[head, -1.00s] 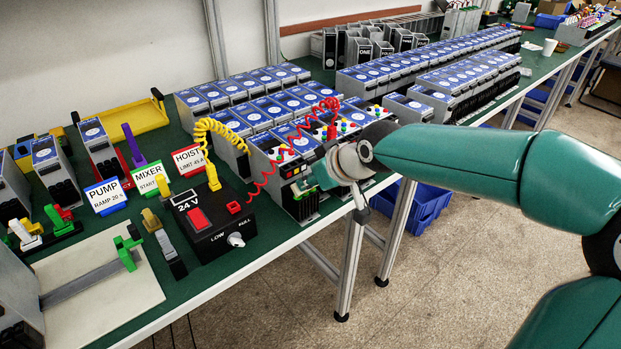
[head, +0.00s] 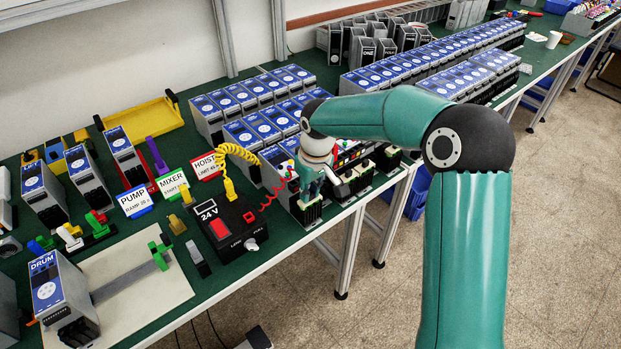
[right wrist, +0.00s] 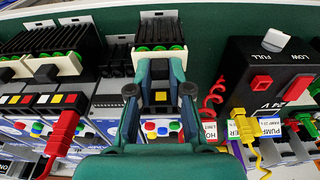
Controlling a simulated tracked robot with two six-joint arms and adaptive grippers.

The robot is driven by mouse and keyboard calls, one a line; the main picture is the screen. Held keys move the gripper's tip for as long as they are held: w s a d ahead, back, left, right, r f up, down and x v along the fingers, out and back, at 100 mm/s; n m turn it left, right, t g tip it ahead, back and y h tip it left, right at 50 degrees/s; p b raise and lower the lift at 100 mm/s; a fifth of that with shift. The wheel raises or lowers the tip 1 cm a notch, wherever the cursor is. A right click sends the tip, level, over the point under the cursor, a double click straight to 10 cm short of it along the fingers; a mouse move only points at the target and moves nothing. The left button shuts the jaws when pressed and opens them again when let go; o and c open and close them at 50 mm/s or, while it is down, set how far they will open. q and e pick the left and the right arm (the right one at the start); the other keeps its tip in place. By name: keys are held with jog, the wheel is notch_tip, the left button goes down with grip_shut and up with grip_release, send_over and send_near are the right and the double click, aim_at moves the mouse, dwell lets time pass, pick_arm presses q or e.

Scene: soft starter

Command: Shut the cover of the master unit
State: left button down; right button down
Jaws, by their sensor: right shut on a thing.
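The unit at the near end of the front row (head: 305,212) appears to be the master unit; its label is not readable. It has dark slots and green terminals, clearer in the right wrist view (right wrist: 160,34). A pale cover panel (right wrist: 157,60) lies across its front, just below the green terminals in that view. My right gripper (head: 312,187) points down at this unit. In the right wrist view my right gripper (right wrist: 160,72) has its fingers closed in at the pale panel; the exact contact is hidden. My left gripper is not in view.
Neighbouring units (right wrist: 65,45) stand close beside it. A black 24 V box (head: 225,225) with a red coiled cord (head: 268,193) and a yellow coiled cord (head: 237,152) is near. Label stands (head: 172,183) and a DRUM unit (head: 62,300) are further left.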

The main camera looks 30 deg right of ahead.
aim_at(312, 196)
jog(key=shift+w+g, duration=0.15)
jog(key=shift+g, duration=0.15)
jog(key=c, duration=1.1)
grip_release()
jog(key=r, duration=0.8)
jog(key=s+r, duration=0.1)
jog(key=r, duration=0.2)
jog(key=shift+r, duration=0.4)
jog(key=shift+s+d, duration=0.1)
